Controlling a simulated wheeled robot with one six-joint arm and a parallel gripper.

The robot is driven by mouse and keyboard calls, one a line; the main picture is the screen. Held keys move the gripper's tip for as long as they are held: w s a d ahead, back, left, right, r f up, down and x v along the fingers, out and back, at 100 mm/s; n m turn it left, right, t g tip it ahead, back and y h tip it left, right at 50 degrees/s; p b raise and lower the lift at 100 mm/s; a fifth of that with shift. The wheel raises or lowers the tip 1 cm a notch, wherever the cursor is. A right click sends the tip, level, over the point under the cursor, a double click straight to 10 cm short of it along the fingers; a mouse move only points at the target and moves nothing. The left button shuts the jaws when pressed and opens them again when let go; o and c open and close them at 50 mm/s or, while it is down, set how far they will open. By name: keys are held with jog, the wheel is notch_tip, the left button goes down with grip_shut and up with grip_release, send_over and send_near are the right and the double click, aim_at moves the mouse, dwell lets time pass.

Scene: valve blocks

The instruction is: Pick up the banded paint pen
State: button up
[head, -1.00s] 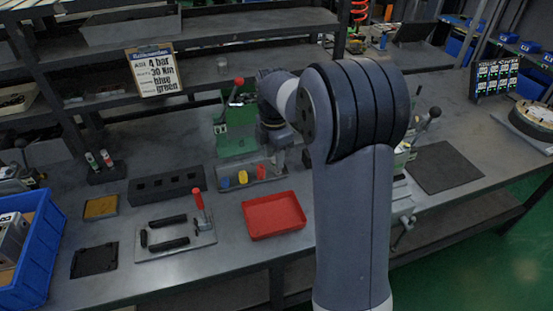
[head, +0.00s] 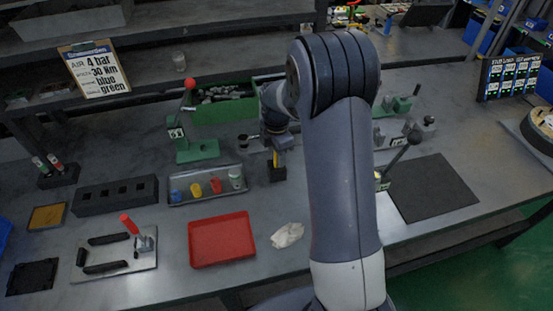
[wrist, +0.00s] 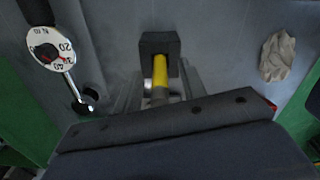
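A slim yellow pen-like item (head: 275,158) stands in a small black block (head: 277,174) on the bench, just right of the grey tray of colored pieces. The wrist view shows the yellow item (wrist: 160,71) from above, rising out of the black block (wrist: 158,43), with a pale end toward the camera. Its bands cannot be made out. My gripper (wrist: 160,92) is open, with a grey finger on either side of the item and gaps between. In the head view, my arm hides part of the gripper. Red- and green-topped tubes (head: 47,164) stand in a black holder at far left.
A grey tray (head: 180,201) of colored pieces, a green press (head: 197,150) and a red tray (head: 222,240) lie left of my gripper. A crumpled pale cloth (head: 287,235) lies in front. A round dial (wrist: 50,48) with a lever is close by in the wrist view.

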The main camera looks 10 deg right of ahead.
jog(key=shift+c, duration=0.2)
grip_shut()
jog(key=shift+r, duration=0.1)
